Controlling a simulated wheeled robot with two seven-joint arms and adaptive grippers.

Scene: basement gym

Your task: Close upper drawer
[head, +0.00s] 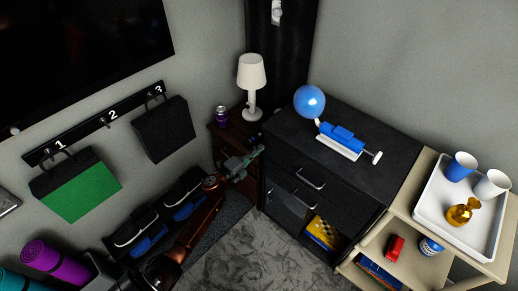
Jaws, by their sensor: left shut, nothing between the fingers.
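A black cabinet (370,145) stands against the wall in the head view. Its upper drawer front (335,190) runs below the top, with a silver handle (310,180). The drawer looks flush or nearly flush with the cabinet; no drawer inside shows, and a small gap cannot be told in the dark. My left gripper (257,152) is shut and empty, near the cabinet's left front corner and in front of the wooden nightstand. Whether it touches the cabinet cannot be told. My right gripper is not in view.
A blue ball (309,101) and a blue-white pump (340,140) are on the cabinet top. A lower compartment holds yellow and blue items (324,233). A lamp (251,82) and purple can (221,115) stand on the nightstand. A cart with a white tray (440,219) is at right.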

